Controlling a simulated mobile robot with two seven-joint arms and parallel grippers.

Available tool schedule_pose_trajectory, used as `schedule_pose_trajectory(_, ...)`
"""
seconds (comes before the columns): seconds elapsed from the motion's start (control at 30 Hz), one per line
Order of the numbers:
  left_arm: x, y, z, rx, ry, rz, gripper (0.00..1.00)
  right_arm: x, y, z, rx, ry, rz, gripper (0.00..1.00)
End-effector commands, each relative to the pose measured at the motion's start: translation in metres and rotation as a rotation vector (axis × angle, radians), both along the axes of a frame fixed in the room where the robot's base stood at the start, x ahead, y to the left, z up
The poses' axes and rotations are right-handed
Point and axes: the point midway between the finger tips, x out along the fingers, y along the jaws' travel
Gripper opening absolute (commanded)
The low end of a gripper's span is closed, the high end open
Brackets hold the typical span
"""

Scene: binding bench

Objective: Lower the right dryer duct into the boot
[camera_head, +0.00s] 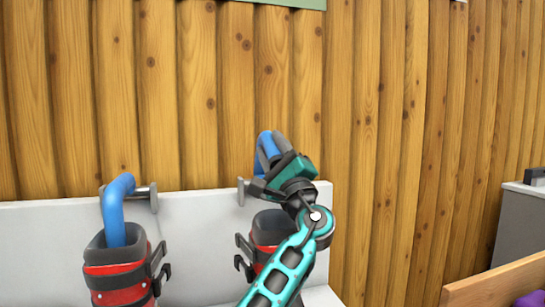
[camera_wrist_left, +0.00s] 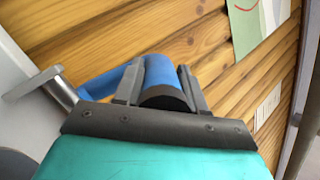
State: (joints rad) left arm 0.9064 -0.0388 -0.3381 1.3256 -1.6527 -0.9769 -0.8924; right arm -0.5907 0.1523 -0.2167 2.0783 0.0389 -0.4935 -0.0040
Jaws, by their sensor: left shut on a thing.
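My left gripper (camera_head: 268,168) is shut on the blue right dryer duct (camera_head: 266,143), near its upper bend. In the left wrist view the duct (camera_wrist_left: 160,75) sits between the two grey fingers of my gripper (camera_wrist_left: 160,92), with a dark band on it. The right boot (camera_head: 268,228), red with a dark grey liner, stands below the gripper, partly hidden by my arm. My right gripper is not in view.
A left boot (camera_head: 118,272) has another blue duct (camera_head: 115,208) standing in it. Metal pegs (camera_head: 152,196) stick out from the white back panel (camera_head: 190,215). Wooden boards (camera_head: 380,130) form the wall behind. A wooden box edge (camera_head: 495,280) is at the lower right.

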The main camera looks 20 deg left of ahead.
Motion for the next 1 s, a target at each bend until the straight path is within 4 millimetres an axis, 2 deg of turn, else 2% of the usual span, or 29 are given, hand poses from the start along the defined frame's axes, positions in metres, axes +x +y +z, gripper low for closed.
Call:
schedule_pose_trajectory(0.37, 0.0001, -0.0003, -0.0005, 0.002, -0.002, -0.002, 0.0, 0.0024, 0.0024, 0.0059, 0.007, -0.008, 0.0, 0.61)
schedule_pose_trajectory(0.4, 0.0001, -0.0004, -0.0004, 0.002, -0.002, -0.002, 0.42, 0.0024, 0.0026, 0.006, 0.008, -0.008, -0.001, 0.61)
schedule_pose_trajectory(0.6, 0.0, -0.0003, -0.0003, 0.002, -0.003, -0.001, 0.61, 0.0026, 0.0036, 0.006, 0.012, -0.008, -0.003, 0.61)
schedule_pose_trajectory(0.87, -0.0007, -0.0011, -0.0009, 0.002, -0.002, 0.0, 0.61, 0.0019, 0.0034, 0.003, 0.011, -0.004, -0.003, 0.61)
schedule_pose_trajectory(1.0, -0.0074, -0.0088, -0.0081, 0.003, -0.002, -0.003, 0.61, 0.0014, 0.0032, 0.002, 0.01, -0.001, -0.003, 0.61)
